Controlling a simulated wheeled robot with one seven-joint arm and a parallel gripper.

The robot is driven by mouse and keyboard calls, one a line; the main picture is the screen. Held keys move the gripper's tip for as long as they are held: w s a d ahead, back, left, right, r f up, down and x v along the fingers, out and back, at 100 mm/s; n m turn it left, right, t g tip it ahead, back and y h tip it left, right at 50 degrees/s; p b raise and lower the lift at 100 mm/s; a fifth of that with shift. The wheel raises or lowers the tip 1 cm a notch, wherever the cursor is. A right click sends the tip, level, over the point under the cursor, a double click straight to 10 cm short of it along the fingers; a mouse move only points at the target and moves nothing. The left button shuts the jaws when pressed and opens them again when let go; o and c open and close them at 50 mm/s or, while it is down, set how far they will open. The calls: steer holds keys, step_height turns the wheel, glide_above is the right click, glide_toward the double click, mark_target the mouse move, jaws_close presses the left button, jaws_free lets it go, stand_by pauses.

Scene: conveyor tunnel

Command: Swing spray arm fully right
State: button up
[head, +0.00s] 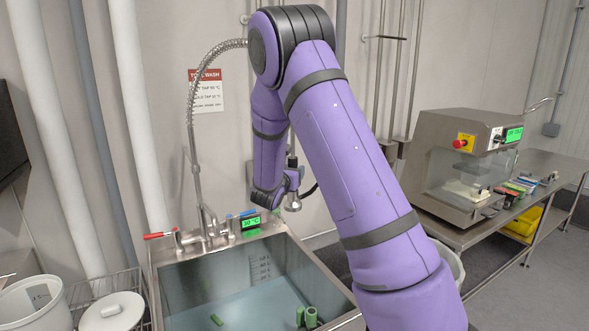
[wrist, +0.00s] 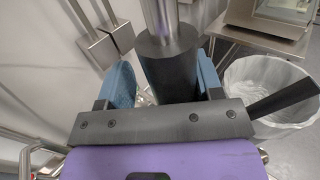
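The spray arm (head: 196,150) is a steel riser with a coiled hose, standing at the back of the steel sink (head: 180,254). Its hose curves up and right behind my purple arm. The metal spray head (head: 293,203) hangs over the sink's back right. In the wrist view, a black grip (wrist: 168,75) with a steel tube (wrist: 160,18) stands between the blue fingers of my gripper (wrist: 166,82). The fingers lie close against both sides and appear shut on it. In the head view, my gripper (head: 291,180) is small and partly hidden by my arm.
A red-levered tap (head: 160,235) and green display (head: 250,223) sit on the sink's back edge. Green pieces (head: 306,316) lie in the basin. A lined bin (wrist: 268,82) stands right of the sink. A machine (head: 465,165) on a steel table stands farther right.

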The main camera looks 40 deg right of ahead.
steer(key=v, duration=0.7)
steer(key=shift+w+d, duration=0.1)
